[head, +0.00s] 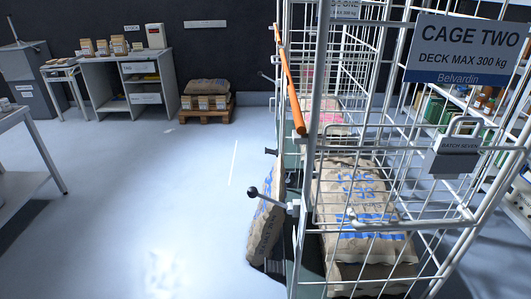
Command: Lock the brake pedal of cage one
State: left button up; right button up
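Cage one is the farther white wire cage (320,55), behind the nearer one; its sign (345,8) is cut off at the top edge and reads "...GE ONE". A small dark part (270,152) sticks out low on the left side; I cannot tell whether it is a brake pedal or which cage it belongs to. A lever (262,74) sticks out left from cage one's side. Much of cage one's base is hidden behind the nearer cage. Neither of my grippers is in view.
Cage two, marked by its sign (468,48), stands close at right with sacks (362,195) inside. A black-knobbed lever (254,191) sticks out left, above a leaning sack (264,228). An orange bar (289,80) runs alongside. The floor (150,190) to the left is clear.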

aim_at(271, 151)
jog(key=i+j+u, duration=0.35)
jog(key=j, duration=0.25)
jog(key=i+j+u, duration=0.4)
jog(key=i+j, duration=0.2)
jog(key=i, duration=0.3)
jog(key=i+j+u, duration=0.1)
jog(key=i+j, duration=0.15)
jog(key=i, duration=0.3)
jog(key=i+j+u, duration=0.1)
jog(key=i, duration=0.4)
jog(key=i+l+z, duration=0.1)
jog(key=i+z, duration=0.15)
jog(key=i, duration=0.3)
jog(key=i+z, duration=0.25)
jog(key=i, duration=0.3)
jog(key=i+j+z, duration=0.25)
jog(key=i, duration=0.3)
jog(key=i+j+z, duration=0.1)
jog(key=i+z, duration=0.2)
jog(key=i, duration=0.25)
jog(key=i+l+z, duration=0.25)
jog(key=i+z, duration=0.25)
jog(key=i, duration=0.2)
jog(key=i+z, duration=0.45)
jog(key=i, duration=0.4)
